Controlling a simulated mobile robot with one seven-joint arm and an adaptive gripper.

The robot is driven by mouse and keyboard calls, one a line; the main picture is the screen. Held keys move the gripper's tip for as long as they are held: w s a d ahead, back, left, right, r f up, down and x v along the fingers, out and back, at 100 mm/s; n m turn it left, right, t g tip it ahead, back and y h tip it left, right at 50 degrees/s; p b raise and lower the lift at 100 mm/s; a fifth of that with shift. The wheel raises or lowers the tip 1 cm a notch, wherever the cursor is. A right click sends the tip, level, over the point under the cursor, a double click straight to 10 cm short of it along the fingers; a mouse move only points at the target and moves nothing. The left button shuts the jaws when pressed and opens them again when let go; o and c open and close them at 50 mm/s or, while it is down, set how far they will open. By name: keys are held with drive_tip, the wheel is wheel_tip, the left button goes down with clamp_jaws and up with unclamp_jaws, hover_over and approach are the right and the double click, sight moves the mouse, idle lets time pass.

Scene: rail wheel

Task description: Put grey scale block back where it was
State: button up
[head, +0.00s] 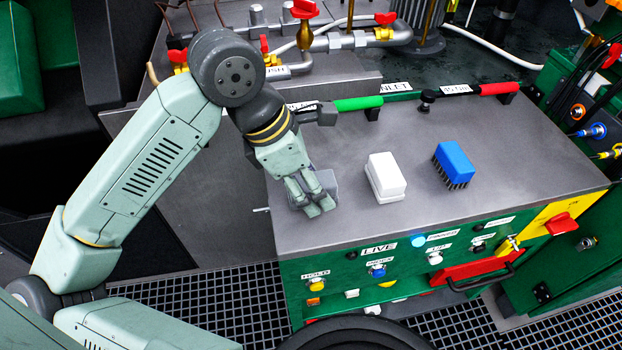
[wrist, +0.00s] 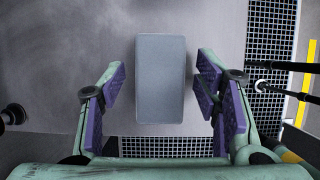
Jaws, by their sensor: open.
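The grey scale block (head: 328,181) rests on the grey metal top of the green console (head: 420,150), near its left front corner. In the wrist view the block (wrist: 160,78) is a plain grey rectangle, standing lengthwise between my fingers. My gripper (head: 318,205) is right at the block in the head view and hides part of it. In the wrist view my gripper (wrist: 160,88) is open, with purple pads on both sides of the block and a visible gap on each side.
A white block (head: 386,177) and a blue brush (head: 454,165) with dark bristles are to the right on the top.

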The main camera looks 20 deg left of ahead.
drive_tip(key=shift+r, duration=0.15)
drive_tip(key=shift+a+r, duration=0.1)
drive_tip(key=shift+r, duration=0.05)
drive_tip(key=v, duration=1.1)
drive_tip(key=shift+r+b, duration=0.3)
idle(0.9)
